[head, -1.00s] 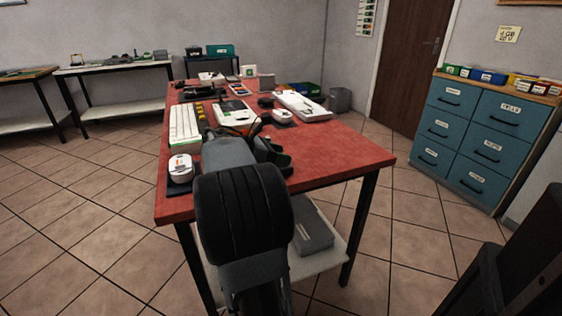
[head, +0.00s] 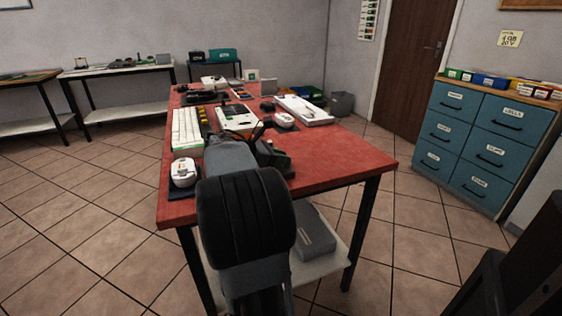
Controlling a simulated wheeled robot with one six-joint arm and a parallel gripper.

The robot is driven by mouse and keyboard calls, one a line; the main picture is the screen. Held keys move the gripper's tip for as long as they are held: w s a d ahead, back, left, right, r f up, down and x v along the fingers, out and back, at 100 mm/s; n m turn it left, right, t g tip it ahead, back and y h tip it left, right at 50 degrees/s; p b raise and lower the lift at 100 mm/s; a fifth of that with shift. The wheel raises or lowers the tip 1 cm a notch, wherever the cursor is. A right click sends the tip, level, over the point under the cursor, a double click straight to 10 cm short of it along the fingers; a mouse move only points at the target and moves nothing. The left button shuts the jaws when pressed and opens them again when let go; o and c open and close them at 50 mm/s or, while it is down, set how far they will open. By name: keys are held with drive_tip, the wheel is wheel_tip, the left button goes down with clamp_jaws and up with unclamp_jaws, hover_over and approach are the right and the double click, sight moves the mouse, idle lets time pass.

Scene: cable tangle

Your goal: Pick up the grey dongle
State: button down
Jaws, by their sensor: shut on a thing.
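My arm reaches over the red table from its near edge, and my gripper (head: 262,128) is past the forearm, above the near half of the table. Its dark jaws are small and partly hidden by my own arm. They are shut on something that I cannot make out. I cannot pick out the grey dongle for certain in the head view, nor any cable running to it.
The red table (head: 345,160) holds a white keyboard (head: 187,129), a white-topped board (head: 237,117), a long white device (head: 304,110) and two white mice, one on a dark pad (head: 183,172). The table's right front is clear. Blue drawers (head: 487,140) stand right.

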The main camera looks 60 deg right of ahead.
drive_tip(key=shift+r, duration=0.6)
wheel_tip(320, 180, up, 3)
drive_tip(key=shift+f+p, duration=0.15)
drive_tip(key=shift+p, duration=1.1)
drive_tip(key=w+a+r+p, duration=0.2)
drive_tip(key=w+r+p, duration=0.1)
drive_tip(key=w, duration=0.3)
drive_tip(key=w+a+r+p, duration=0.3)
drive_tip(key=w+r+p, duration=0.1)
drive_tip(key=w+r, duration=0.2)
drive_tip(key=shift+w+a, duration=0.25)
drive_tip(key=shift+w, duration=0.2)
drive_tip(key=c, duration=1.6)
unclamp_jaws()
clamp_jaws()
